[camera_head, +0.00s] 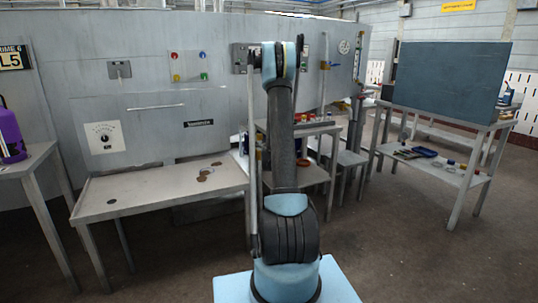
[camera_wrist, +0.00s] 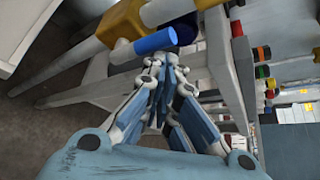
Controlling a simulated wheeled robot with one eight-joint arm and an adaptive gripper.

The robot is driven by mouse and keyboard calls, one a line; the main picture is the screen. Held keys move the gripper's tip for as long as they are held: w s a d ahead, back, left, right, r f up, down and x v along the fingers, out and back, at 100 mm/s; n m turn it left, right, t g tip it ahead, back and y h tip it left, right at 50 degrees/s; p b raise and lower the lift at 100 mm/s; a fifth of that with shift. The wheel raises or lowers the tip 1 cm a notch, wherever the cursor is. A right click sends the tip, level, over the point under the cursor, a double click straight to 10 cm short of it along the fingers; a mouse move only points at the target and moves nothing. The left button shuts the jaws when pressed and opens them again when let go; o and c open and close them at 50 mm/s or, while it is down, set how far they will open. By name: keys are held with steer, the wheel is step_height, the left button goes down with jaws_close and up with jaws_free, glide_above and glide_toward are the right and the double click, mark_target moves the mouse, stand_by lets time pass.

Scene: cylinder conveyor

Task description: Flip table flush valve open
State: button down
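A blue cylindrical valve handle (camera_wrist: 155,42) sticks out from a yellow valve body (camera_wrist: 121,24) on white pipework in the wrist view. I take it for the table flush valve. My gripper (camera_wrist: 168,62) has its fingers close together, and the tips are right at the handle's right end. The fingers look shut with nothing between them; whether they touch the handle I cannot tell. In the head view my upright arm hides my gripper. A small yellow fitting with a blue part (camera_head: 327,65) shows right of the arm; I cannot tell whether it is the same valve.
A grey table (camera_head: 150,190) with small brown pieces stands left of my arm. A purple cylinder (camera_head: 10,135) is at the far left edge. A shelf unit (camera_head: 310,130) with small coloured items stands behind my arm. A dark-panelled bench (camera_head: 450,80) is at right. Floor front right is clear.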

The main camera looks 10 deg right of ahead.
stand_by(0.3)
steer(key=s, duration=0.9)
steer(key=shift+s+d, duration=0.2)
steer(key=shift+d, duration=0.1)
steer(key=shift+f, duration=0.1)
